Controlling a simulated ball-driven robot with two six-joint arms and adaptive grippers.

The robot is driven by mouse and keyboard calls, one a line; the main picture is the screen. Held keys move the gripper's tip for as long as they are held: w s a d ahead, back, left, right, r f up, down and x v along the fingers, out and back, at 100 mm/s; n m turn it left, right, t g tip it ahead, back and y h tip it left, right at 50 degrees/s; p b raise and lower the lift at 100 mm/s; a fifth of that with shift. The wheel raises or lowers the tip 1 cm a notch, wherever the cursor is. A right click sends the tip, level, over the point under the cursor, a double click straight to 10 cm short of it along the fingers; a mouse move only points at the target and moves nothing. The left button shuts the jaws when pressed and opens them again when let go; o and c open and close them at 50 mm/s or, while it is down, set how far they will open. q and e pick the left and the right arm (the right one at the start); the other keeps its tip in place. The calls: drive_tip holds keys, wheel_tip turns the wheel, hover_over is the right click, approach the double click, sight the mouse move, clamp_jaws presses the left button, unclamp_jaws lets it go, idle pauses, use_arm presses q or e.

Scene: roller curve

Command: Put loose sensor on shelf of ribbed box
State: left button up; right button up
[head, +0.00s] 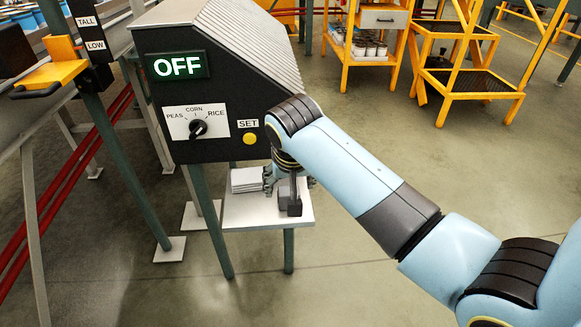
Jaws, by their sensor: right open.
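The ribbed box (220,75) stands on green legs at upper centre, its dark front showing a lit OFF sign. Its small white shelf (262,217) sticks out low at its right side. A small dark block with an upright stem, which looks like the loose sensor (294,206), stands upright on the shelf near its right front. My right gripper (288,182) is open just behind and around the stem's height; the arm's wrist hides part of it. I cannot tell if a finger touches the sensor. My left gripper is not in view.
A stack of white cards (246,180) lies on the shelf's left part. The box front has a knob (198,128) and a yellow button (250,139). A conveyor frame with a yellow bracket (55,72) stands at left. Yellow racks (465,60) stand behind; floor at right is clear.

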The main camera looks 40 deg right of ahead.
drive_tip(key=v, duration=0.6)
drive_tip(key=s+f+n+g, duration=0.1)
drive_tip(key=s+f, duration=0.4)
drive_tip(key=f, duration=0.4)
drive_tip(key=s+f+n+y, duration=0.1)
drive_tip(key=s+f+n, duration=0.1)
drive_tip(key=s+f, duration=0.55)
drive_tip(key=s+f+n+g, duration=0.1)
drive_tip(key=s+f, duration=0.2)
drive_tip(key=f, duration=0.7)
drive_tip(key=s+f+n, duration=0.1)
drive_tip(key=s+f, duration=0.2)
drive_tip(key=s, duration=0.5)
drive_tip(key=s+d+f+n, duration=0.1)
drive_tip(key=s+f, duration=0.3)
drive_tip(key=s, duration=0.5)
drive_tip(key=s+d+f+g, duration=0.1)
drive_tip(key=s+f, duration=0.3)
drive_tip(key=s, duration=0.5)
drive_tip(key=shift+s+n+y+p, duration=0.2)
drive_tip(key=shift+n+y+p, duration=0.1)
drive_tip(key=shift+n+p, duration=0.15)
drive_tip(key=shift+d, duration=0.1)
drive_tip(key=shift+f+b, duration=0.3)
drive_tip(key=shift+b, duration=0.1)
